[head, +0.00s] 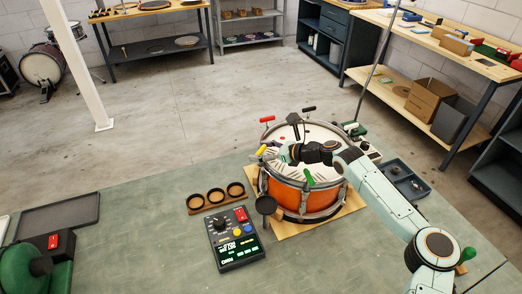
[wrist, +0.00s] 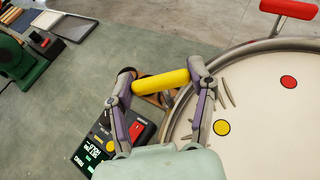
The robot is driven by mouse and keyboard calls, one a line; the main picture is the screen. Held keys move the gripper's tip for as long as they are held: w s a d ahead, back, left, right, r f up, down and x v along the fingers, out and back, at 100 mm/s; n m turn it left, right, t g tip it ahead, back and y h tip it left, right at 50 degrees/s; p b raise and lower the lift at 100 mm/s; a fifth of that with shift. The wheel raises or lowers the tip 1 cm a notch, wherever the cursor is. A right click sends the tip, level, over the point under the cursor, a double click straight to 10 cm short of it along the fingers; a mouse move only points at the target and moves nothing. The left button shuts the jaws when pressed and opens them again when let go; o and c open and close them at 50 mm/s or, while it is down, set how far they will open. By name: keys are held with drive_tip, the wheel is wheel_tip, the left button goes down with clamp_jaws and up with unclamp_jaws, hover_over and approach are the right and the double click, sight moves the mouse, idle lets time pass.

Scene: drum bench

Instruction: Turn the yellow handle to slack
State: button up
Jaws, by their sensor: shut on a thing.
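The yellow handle (wrist: 160,81) is a short cylinder at the rim of the drum (head: 277,188). In the wrist view it lies across between my gripper's two fingers (wrist: 166,88), one at each end of it, and they are shut on it. In the head view the yellow handle (head: 261,150) shows at the drum's left rim, with my gripper (head: 272,154) beside it. The drum has an orange shell and a pale head. A yellow dot (wrist: 221,128) is on the drum head, near the handle. The fitting under the handle is mostly hidden.
Red (head: 267,119), black (head: 309,109) and green (head: 309,177) handles stand around the rim. A control box (head: 234,238) with lit green text sits front left, beside a wooden holder (head: 215,198) with round recesses. A dark tray (head: 58,215) lies far left. The bench between is clear.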

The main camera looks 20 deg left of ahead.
drive_tip(key=shift+a+n+g, duration=0.1)
drive_tip(key=shift+n+g, duration=1.3)
drive_tip(key=shift+g, duration=0.1)
drive_tip(key=shift+n+g, duration=0.5)
drive_tip(key=shift+g, duration=0.2)
drive_tip(key=o, duration=1.2)
drive_tip(key=shift+c, duration=0.2)
drive_tip(key=v, duration=1.2)
drive_tip(key=shift+r, duration=0.1)
